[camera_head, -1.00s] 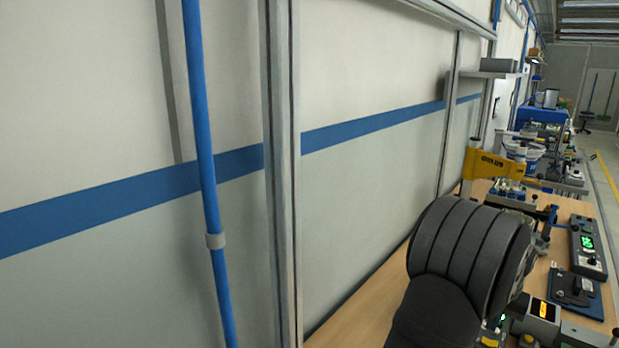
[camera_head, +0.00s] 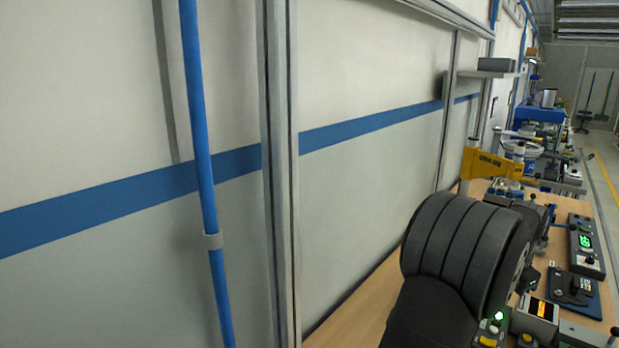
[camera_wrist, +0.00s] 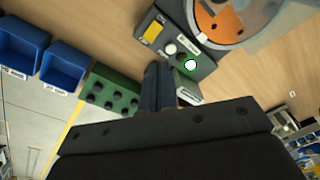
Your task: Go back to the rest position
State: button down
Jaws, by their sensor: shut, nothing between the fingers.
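My gripper (camera_wrist: 158,88) shows in the wrist view with its two dark fingers together and nothing between them.
A green block (camera_wrist: 108,92) with dark round spots lies near the fingers, with blue bins (camera_wrist: 62,66) beyond it. An orange disc (camera_wrist: 222,18) is at the top. In the head view a yellow fixture (camera_head: 485,164) and a control panel (camera_head: 585,245) stand on the bench.

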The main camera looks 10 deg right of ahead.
jog(key=shift+d+r+m, duration=0.1)
jog(key=shift+r+m, duration=0.25)
jog(key=shift+m, duration=0.4)
jog(key=shift+r+m, duration=0.3)
jog(key=shift+m, duration=0.45)
